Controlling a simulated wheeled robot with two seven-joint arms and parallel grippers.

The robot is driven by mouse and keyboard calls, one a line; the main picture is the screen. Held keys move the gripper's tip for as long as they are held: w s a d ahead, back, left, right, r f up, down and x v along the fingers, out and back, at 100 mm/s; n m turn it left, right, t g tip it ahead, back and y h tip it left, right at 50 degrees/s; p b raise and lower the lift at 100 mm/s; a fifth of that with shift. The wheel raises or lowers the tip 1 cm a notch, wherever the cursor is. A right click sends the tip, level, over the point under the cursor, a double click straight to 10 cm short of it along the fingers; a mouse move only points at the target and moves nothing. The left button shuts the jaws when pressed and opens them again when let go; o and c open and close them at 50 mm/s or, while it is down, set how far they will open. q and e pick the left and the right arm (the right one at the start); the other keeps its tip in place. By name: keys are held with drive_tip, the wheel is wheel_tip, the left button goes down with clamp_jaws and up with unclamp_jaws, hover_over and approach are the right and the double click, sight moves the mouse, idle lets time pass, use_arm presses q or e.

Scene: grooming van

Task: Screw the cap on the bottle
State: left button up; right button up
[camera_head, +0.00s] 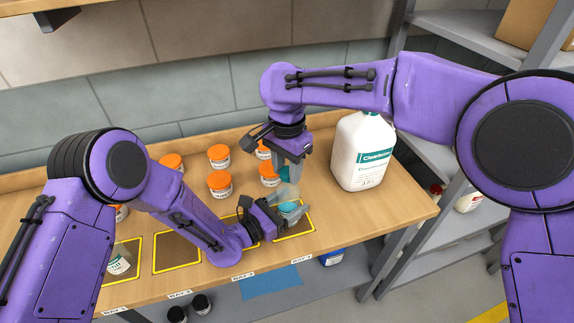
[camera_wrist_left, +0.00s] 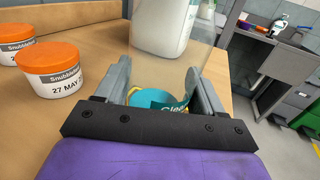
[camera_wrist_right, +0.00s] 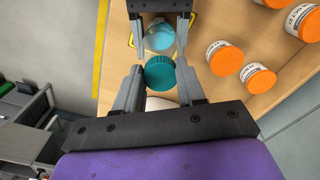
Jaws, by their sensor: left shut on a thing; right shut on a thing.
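My left gripper (camera_head: 291,213) is shut on a clear bottle (camera_head: 288,191) with teal liquid low in it, at the rightmost yellow-outlined bay. In the left wrist view, the bottle (camera_wrist_left: 150,98) and part of its label show between the fingers. My right gripper (camera_head: 288,166) points down and is shut on a teal ribbed cap (camera_head: 284,175). In the right wrist view, the cap (camera_wrist_right: 160,73) is between the fingertips, nearer the camera than the bottle (camera_wrist_right: 160,36). The cap is close to the bottle's top; I cannot tell whether they touch. The bottle's mouth is not clearly visible.
A large white jug (camera_head: 362,150) stands just right of the grippers. Several orange-lidded jars (camera_head: 220,186) stand behind and left. Another small bottle (camera_head: 118,262) stands in the leftmost visible bay. The bench (camera_head: 405,205) is clear at its right front. Grey shelving (camera_head: 425,150) is at right.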

drive_tip(key=shift+f, duration=0.3)
drive_tip(key=m, duration=0.3)
drive_tip(key=o, duration=1)
drive_tip(key=shift+r, duration=0.1)
wheel_tip(320, 180, up, 4)
drive_tip(key=shift+r, duration=0.2)
